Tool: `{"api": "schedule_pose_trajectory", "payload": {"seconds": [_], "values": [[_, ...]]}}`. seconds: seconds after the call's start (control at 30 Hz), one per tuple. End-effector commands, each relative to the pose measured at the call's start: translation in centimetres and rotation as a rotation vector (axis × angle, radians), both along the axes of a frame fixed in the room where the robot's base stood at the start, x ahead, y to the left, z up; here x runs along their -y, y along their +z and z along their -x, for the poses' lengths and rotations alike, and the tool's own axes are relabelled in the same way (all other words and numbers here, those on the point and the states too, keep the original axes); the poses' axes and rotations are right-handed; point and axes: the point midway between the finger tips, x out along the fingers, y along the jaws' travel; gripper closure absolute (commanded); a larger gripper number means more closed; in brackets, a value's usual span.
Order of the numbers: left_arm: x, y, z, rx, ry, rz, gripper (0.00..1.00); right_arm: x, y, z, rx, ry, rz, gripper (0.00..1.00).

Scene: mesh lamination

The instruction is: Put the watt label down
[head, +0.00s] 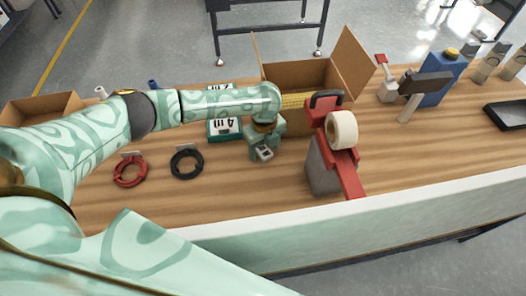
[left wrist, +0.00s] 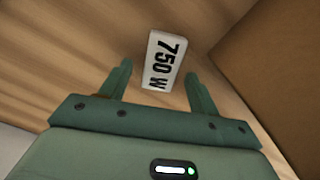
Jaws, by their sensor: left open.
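My left gripper (left wrist: 158,72) is open, with a finger on either side of the label's near end and gaps showing. In the head view the left gripper (head: 263,152) points down over the table, in front of the cardboard box (head: 300,72). A small pale piece shows at its tips there, too small to read. My right gripper is not in view.
A red tape dispenser (head: 322,168) with a tape roll (head: 342,130) stands just right of the gripper. A green rack with numbered white cards (head: 222,126) is at its left. Red (head: 130,170) and black (head: 187,162) cable coils lie further left. The front strip of table is clear.

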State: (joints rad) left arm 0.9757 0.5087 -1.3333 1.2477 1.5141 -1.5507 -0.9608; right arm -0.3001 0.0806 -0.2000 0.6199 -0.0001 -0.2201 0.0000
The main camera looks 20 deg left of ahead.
Motion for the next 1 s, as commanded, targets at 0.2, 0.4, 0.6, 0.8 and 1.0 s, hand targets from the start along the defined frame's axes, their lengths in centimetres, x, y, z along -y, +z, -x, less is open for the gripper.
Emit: {"api": "schedule_pose_trajectory", "payload": {"seconds": [0.2,0.4,0.6,0.8,1.0], "values": [[0.0,-0.3,0.0,0.001,0.0,0.0,0.38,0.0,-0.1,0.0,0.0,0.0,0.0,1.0],[0.0,-0.3,0.0,0.001,0.0,0.0,0.86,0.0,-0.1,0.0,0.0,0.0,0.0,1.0],[0.0,-0.3,0.0,0.001,0.0,0.001,0.9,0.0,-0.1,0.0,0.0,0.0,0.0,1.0],[0.0,0.4,-0.1,0.002,0.0,0.002,0.9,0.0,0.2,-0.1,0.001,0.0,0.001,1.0],[0.1,3.5,-0.1,0.005,-0.001,0.002,0.9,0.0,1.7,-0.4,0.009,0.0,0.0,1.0]]}}
